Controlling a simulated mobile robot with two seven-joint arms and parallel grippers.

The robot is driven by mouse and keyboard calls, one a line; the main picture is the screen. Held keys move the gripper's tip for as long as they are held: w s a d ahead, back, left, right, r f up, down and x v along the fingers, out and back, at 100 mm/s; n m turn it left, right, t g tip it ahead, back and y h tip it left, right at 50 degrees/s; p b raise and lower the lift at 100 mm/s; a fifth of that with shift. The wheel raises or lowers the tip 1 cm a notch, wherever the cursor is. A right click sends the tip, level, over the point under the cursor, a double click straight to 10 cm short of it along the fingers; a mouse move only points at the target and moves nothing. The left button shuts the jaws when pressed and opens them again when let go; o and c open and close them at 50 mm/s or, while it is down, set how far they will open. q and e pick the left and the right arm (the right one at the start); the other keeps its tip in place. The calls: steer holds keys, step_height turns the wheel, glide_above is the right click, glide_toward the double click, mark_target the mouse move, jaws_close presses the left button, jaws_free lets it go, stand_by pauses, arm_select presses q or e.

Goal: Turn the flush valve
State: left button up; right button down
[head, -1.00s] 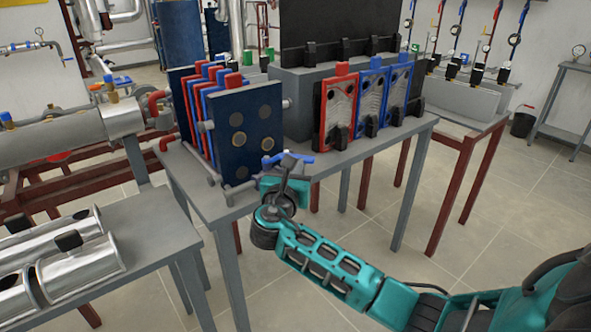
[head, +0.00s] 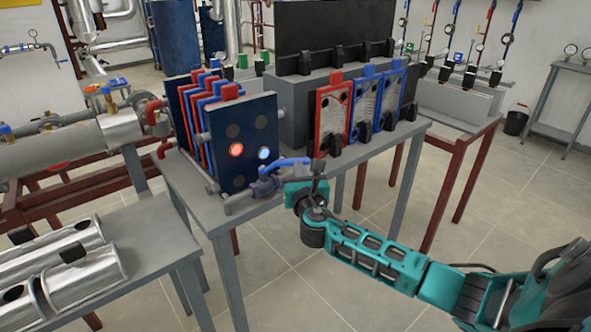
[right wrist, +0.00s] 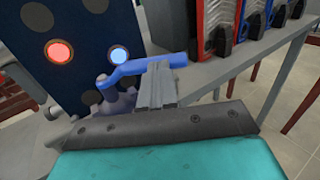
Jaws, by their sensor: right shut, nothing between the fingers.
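The flush valve (head: 265,186) is a grey fitting on a pipe at the front foot of the plate exchanger (head: 238,125). Its blue lever (head: 290,161) points to the right; it also shows in the right wrist view (right wrist: 135,68). My right gripper (head: 317,168) is shut and empty at the lever's free right end. In the right wrist view its closed fingers (right wrist: 157,82) reach up to the lever's near side and overlap it; I cannot tell whether they touch. One port glows red (head: 236,150) and one glows blue (head: 264,153). My left gripper is not in view.
The exchanger stands on a grey table (head: 215,212). Red and blue plates (head: 331,118) stand in a rack to the right of the valve. A bench with metal cylinders (head: 55,255) is at lower left. Open floor lies in front of the table.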

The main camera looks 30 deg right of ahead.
mark_target(307, 162)
steer(key=n+y, duration=0.1)
steer(key=w+d+n+t+y+b, duration=0.1)
steer(key=y, duration=0.1)
steer(key=w+d+n+y, duration=0.1)
steer(key=shift+w+d+y, duration=0.1)
steer(key=shift+d+y, duration=0.1)
steer(key=shift+y, duration=0.2)
steer(key=shift+w+d+r+b, duration=0.1)
steer(key=shift+w+d+b, duration=0.1)
steer(key=shift+w+b, duration=0.25)
steer(key=shift+w+d, duration=0.15)
steer(key=shift+w, duration=0.35)
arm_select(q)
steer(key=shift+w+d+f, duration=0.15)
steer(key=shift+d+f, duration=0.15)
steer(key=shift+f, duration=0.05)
arm_select(e)
steer(key=shift+d+r, duration=0.1)
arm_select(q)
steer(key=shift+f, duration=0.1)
arm_select(e)
steer(key=shift+d+r+t, duration=0.1)
steer(key=shift+d+t, duration=0.05)
steer(key=shift+t, duration=0.15)
